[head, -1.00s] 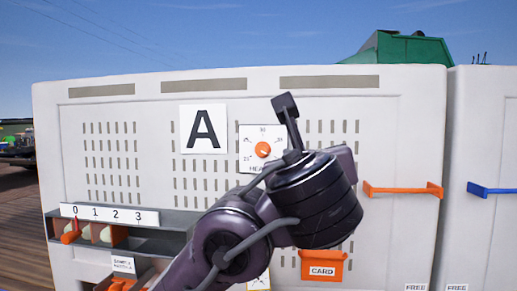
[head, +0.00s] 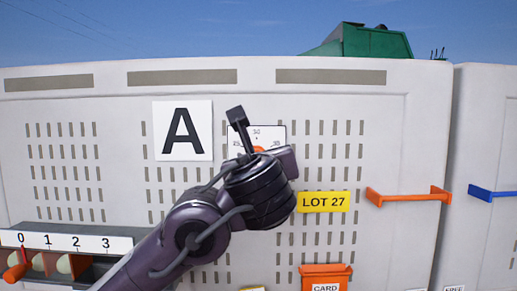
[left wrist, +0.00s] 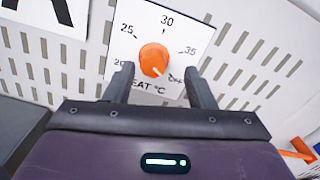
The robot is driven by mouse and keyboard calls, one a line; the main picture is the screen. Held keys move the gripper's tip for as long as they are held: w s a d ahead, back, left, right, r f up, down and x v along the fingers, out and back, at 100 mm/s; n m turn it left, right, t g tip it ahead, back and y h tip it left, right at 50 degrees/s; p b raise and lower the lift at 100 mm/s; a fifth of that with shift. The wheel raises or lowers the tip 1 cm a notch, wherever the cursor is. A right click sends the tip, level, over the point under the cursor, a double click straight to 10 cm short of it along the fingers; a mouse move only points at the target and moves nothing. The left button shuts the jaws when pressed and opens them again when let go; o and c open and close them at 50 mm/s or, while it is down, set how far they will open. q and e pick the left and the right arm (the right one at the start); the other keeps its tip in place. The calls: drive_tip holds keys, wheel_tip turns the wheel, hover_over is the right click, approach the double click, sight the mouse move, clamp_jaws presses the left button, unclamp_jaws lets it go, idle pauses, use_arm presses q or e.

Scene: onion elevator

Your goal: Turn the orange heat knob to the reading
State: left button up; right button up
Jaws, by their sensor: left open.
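The orange heat knob (left wrist: 154,60) sits on a white dial plate (left wrist: 187,25) with marks 20, 25, 30, 35 and OFF. A short pale mark shows on the knob's lower part; its exact reading is unclear. My left gripper (left wrist: 158,76) is open, its two fingers below and to either side of the knob, with nothing held. I cannot tell whether they touch it. In the head view the gripper (head: 240,128) covers part of the dial, and only a bit of the knob (head: 258,149) shows. My right gripper is not in view.
The white slatted panel carries a letter A sign (head: 183,131), a yellow LOT 27 label (head: 323,202) and an orange card holder (head: 326,272). An orange handle (head: 408,197) sticks out on the right. A shelf numbered 0 to 3 (head: 66,240) is at lower left.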

use_arm(q)
drive_tip(key=w, duration=0.1)
drive_tip(key=w+a, duration=0.1)
drive_tip(key=shift+w+f, duration=0.2)
drive_tip(key=shift+w, duration=0.1)
drive_tip(key=shift+s+d, duration=0.1)
drive_tip(key=shift+d, duration=0.05)
drive_tip(key=shift+c, duration=1.8)
drive_tip(key=c, duration=0.6)
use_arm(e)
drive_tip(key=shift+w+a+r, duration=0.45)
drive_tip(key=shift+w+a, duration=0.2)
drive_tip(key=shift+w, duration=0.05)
